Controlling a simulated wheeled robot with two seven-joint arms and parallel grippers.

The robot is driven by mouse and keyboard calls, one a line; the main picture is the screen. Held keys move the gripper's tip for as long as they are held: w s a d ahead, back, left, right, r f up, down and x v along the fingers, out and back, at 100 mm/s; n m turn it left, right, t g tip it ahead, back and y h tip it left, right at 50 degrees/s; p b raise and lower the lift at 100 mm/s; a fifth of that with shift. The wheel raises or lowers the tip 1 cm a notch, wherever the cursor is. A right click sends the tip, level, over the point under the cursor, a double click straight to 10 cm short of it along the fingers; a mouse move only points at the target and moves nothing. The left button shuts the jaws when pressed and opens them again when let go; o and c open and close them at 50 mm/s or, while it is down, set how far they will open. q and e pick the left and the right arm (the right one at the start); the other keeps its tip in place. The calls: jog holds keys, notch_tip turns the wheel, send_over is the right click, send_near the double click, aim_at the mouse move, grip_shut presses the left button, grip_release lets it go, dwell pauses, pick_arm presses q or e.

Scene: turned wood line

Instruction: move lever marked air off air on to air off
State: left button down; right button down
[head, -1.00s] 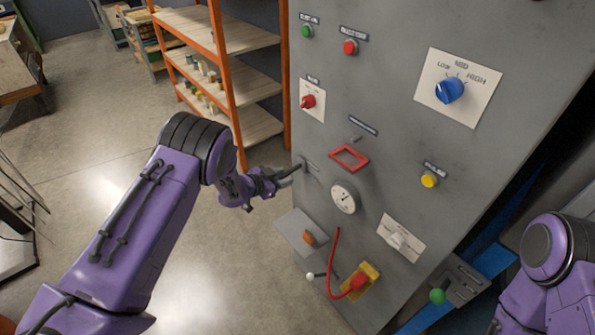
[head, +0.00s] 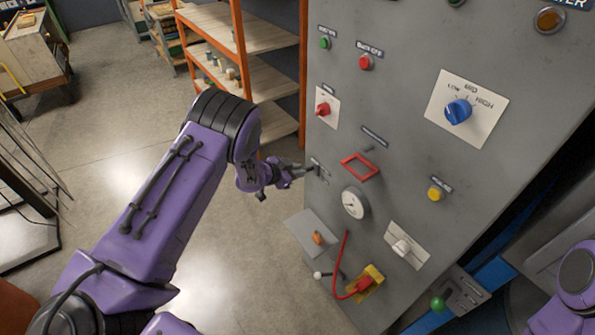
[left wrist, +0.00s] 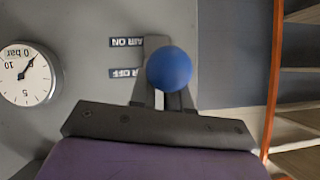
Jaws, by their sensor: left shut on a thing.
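The air lever shows in the left wrist view as a round blue knob (left wrist: 170,68) at the left edge of the grey panel. Its AIR ON label (left wrist: 126,42) and AIR OFF label (left wrist: 126,72) sit beside it, upside down in this view. The knob appears close to level with AIR OFF. My left gripper (head: 311,171) is at the panel's left edge in the head view. Its fingers (left wrist: 165,99) are shut on the lever, partly hidden behind the knob. In the head view the lever is too small to make out. My right gripper is out of view.
The panel also carries a pressure gauge (head: 354,203), a red frame (head: 359,166), a blue selector (head: 458,111) and a red-handled switch (head: 368,282) with a red cable. An orange shelf rack (head: 243,75) stands behind my left arm. Open floor lies left of the panel.

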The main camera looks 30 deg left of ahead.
pick_arm(q)
jog(key=shift+w+a+r, duration=0.2)
jog(key=shift+a+r, duration=0.1)
jog(key=shift+a, duration=0.05)
dwell(0.5)
jog(key=c, duration=1.1)
grip_release()
jog(key=shift+c, duration=0.2)
jog(key=o, duration=0.4)
jog(key=shift+a+f, duration=0.1)
jog(key=shift+c, duration=0.2)
jog(key=shift+f, duration=0.15)
jog(key=shift+s, duration=0.1)
